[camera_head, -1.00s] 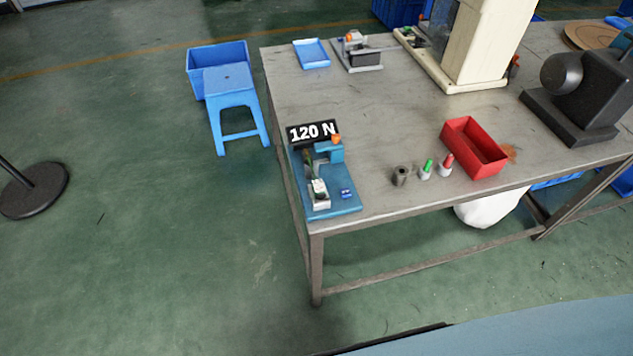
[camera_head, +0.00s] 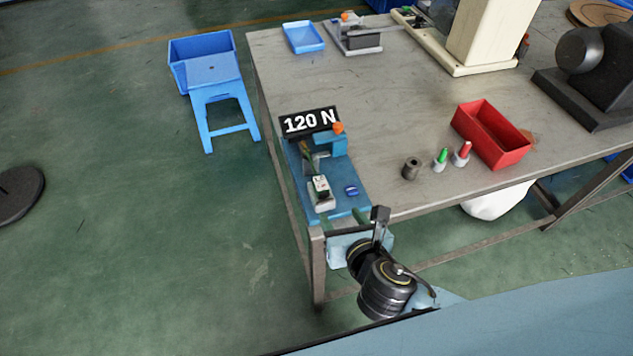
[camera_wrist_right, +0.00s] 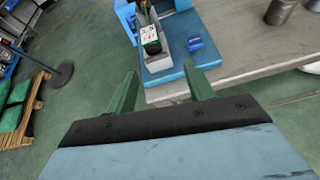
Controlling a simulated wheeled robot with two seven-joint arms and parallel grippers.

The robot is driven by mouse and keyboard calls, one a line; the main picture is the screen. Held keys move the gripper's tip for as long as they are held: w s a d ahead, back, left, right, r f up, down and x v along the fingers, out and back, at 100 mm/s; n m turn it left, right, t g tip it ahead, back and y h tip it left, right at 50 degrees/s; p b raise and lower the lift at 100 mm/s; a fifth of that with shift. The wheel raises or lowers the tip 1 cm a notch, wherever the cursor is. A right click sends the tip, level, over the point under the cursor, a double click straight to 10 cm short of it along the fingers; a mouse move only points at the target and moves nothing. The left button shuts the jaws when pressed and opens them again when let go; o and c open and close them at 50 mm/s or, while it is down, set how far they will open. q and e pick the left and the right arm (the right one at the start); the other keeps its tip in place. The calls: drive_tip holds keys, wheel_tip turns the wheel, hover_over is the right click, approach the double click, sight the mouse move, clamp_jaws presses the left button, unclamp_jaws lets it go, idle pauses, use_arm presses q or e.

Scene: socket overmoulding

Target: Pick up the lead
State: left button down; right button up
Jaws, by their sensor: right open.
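A white piece with a green part (camera_head: 319,186), which may be the end of the lead, sits in a pale holder on the blue test stand (camera_head: 347,208) at the table's near left corner. It also shows in the right wrist view (camera_wrist_right: 150,38). I cannot make out a cable clearly. My right gripper (camera_head: 345,219) is at the front edge of the stand, its green fingers apart and pointing towards it. In the right wrist view the gripper (camera_wrist_right: 159,70) is open and empty, short of the holder. My left gripper is not in view.
A 120 N display (camera_head: 310,121) stands behind the stand. A small blue button box (camera_head: 351,190) is right of the holder. A metal cylinder (camera_head: 411,168), green and red markers (camera_head: 440,159) and a red bin (camera_head: 491,134) stand further right. The table's middle is clear.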

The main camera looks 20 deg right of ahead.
sight(321, 183)
drive_tip(key=shift+n+t, duration=0.4)
drive_tip(key=shift+n, duration=0.3)
drive_tip(key=w, duration=0.2)
drive_tip(key=w+b, duration=0.1)
drive_tip(key=w, duration=0.1)
drive_tip(key=w+a, duration=0.1)
drive_tip(key=w, duration=0.1)
drive_tip(key=shift+w+b, duration=0.3)
drive_tip(key=shift+b, duration=0.05)
drive_tip(key=shift+w+f, duration=0.15)
drive_tip(key=shift+w, duration=0.35)
drive_tip(key=shift+w+f, duration=0.2)
drive_tip(key=shift+w, duration=0.1)
drive_tip(key=b+x, duration=0.2)
drive_tip(key=x, duration=0.2)
drive_tip(key=shift+a+f, duration=0.15)
drive_tip(key=shift+f, duration=0.1)
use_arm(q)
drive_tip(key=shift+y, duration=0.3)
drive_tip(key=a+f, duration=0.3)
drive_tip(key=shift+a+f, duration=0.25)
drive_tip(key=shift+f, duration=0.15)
use_arm(e)
drive_tip(key=shift+w, duration=0.1)
drive_tip(key=c, duration=0.9)
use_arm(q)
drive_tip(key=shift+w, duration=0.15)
use_arm(e)
drive_tip(key=shift+c, duration=1.2)
